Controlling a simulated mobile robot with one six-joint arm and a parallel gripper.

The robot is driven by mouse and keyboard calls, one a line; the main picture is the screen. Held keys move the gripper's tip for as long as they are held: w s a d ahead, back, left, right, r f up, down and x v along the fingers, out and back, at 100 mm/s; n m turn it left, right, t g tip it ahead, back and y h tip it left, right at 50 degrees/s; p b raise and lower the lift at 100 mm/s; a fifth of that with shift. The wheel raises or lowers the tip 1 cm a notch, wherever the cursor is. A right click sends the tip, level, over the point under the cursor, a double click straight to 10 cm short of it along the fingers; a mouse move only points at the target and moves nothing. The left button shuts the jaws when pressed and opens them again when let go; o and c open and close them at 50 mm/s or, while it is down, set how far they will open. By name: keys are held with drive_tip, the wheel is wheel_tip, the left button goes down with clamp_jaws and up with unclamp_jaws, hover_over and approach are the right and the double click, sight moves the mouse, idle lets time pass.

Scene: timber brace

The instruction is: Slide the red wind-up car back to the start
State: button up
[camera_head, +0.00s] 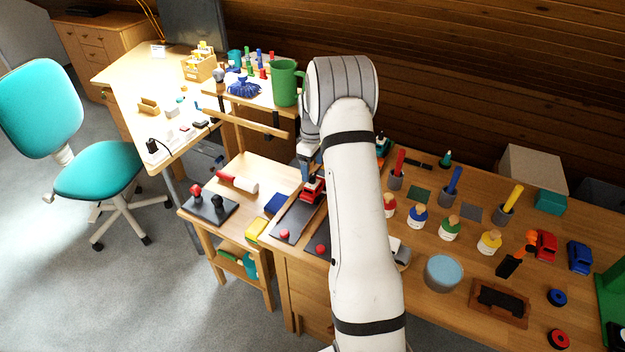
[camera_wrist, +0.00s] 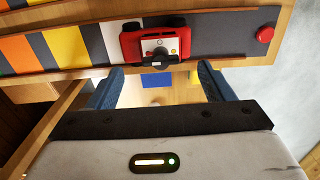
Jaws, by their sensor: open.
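The red wind-up car (camera_head: 313,190) sits on a dark grey track (camera_head: 292,222) on the workbench, partly hidden by my arm. In the wrist view the car (camera_wrist: 131,44) shows a white panel and a dark key-like part on the side facing me. The track there has coloured stripes (camera_wrist: 65,46) to the car's left and bare grey to its right, with a red knob (camera_wrist: 265,34) near its end. My gripper (camera_wrist: 161,70) is open and empty. Its two blue fingers are spread wider than the car, with the car just beyond their tips. Whether they touch it cannot be told.
A second red knob (camera_head: 321,248) shows beside my arm. A blue block (camera_head: 276,203) and a yellow block (camera_head: 255,229) lie left of the track. Another red car (camera_head: 545,245) stands far right.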

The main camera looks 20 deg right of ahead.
sight(313, 175)
wheel_tip(313, 175, down, 6)
drive_tip(key=shift+f+p, duration=0.25)
drive_tip(key=shift+p, duration=0.25)
drive_tip(key=shift+s, duration=0.1)
